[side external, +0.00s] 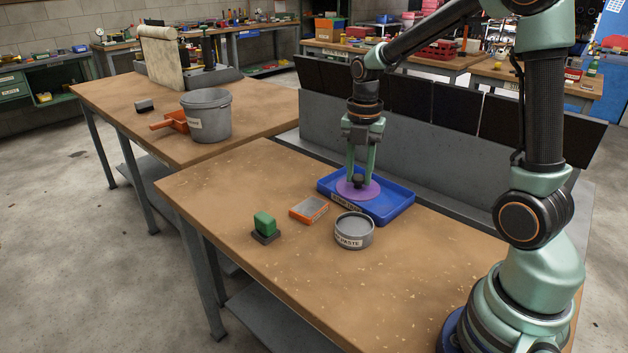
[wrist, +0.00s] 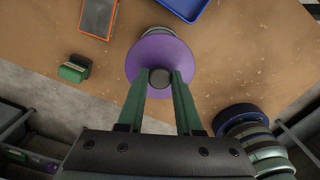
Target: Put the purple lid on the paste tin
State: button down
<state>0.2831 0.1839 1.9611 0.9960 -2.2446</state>
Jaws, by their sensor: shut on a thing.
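The purple lid (side external: 344,189) is a flat disc with a dark knob. My gripper (side external: 359,178) is shut on this knob and holds the lid roughly level. In the side view the lid overlaps the blue tray; its exact height is hard to tell. The paste tin (side external: 353,242) is a round grey tin with a pale PASTE label, standing upright and open on the bench, nearer the camera than the lid. In the wrist view the lid (wrist: 160,48) between my gripper's fingers (wrist: 160,77) hides most of the tin (wrist: 161,30), whose rim shows just beyond it.
The blue tray (side external: 397,207) lies behind the tin. An orange-edged shallow box (side external: 309,209) and a green block on a dark base (side external: 265,225) lie left of the tin. The bench (side external: 400,290) is clear in front. A grey bucket (side external: 206,117) stands on another bench.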

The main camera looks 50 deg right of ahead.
jog(key=shift+f, duration=3.8)
jog(key=shift+f, duration=1.1)
jog(key=c, duration=0.9)
grip_release()
jog(key=shift+o, duration=0.3)
jog(key=o, duration=0.5)
jog(key=shift+r, duration=4)
